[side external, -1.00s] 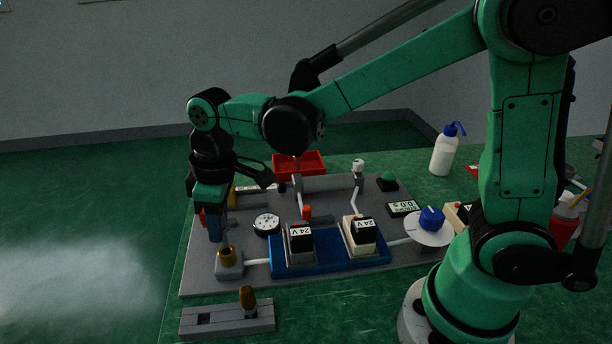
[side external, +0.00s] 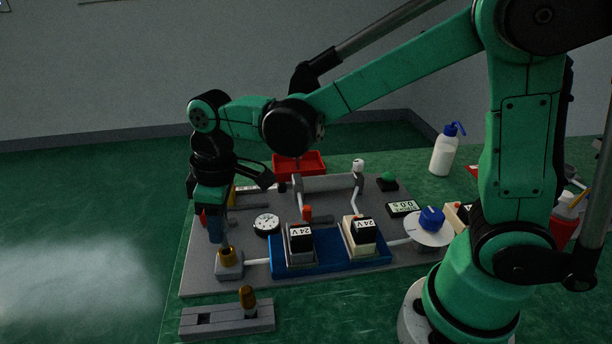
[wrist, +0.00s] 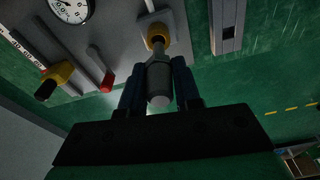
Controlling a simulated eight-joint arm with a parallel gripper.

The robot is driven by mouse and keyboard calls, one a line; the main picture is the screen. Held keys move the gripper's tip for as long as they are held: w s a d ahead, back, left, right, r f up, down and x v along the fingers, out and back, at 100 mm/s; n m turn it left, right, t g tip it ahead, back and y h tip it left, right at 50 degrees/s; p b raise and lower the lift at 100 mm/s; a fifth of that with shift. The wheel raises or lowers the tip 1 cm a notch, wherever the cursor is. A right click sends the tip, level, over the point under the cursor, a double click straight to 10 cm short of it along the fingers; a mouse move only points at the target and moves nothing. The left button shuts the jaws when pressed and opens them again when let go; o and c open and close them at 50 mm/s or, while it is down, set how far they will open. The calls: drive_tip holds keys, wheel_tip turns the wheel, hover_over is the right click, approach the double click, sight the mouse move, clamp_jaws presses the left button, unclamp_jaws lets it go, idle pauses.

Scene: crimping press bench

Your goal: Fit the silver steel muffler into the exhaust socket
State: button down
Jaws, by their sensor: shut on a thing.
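My gripper (wrist: 160,88) is shut on the silver steel muffler (wrist: 160,78), a grey cylinder between its two blue fingers in the wrist view. The muffler's narrower far end is at the brass exhaust socket (wrist: 157,37); I cannot tell whether it is inside or just at the mouth. In the side external view my gripper (side external: 218,230) points down just above the socket (side external: 229,258), which stands on a small grey block at the board's front left. The muffler is mostly hidden by the fingers there.
A grey rack (side external: 228,319) holding a brass-coloured part (side external: 248,298) lies in front of the board. A round gauge (side external: 266,224) and two 24 V blocks (side external: 300,243) on a blue base stand right of the socket. A red tray (side external: 299,163) sits behind.

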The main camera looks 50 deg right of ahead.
drive_tip(key=shift+f, duration=1.5)
drive_tip(key=c, duration=0.5)
unclamp_jaws()
drive_tip(key=shift+c, duration=0.2)
drive_tip(key=shift+s+d+r, duration=0.1)
drive_tip(key=shift+s+r, duration=0.05)
drive_tip(key=shift+r, duration=1.25)
drive_tip(key=shift+s+d+r, duration=0.1)
drive_tip(key=shift+s+r, duration=0.05)
drive_tip(key=shift+r, duration=1.25)
drive_tip(key=s+d+r+m+t, duration=0.2)
drive_tip(key=s+d+m+t, duration=0.4)
drive_tip(key=d, duration=0.3)
drive_tip(key=shift+s+d+m+h, duration=0.2)
drive_tip(key=shift+d+m+h, duration=0.15)
drive_tip(key=shift+m, duration=0.45)
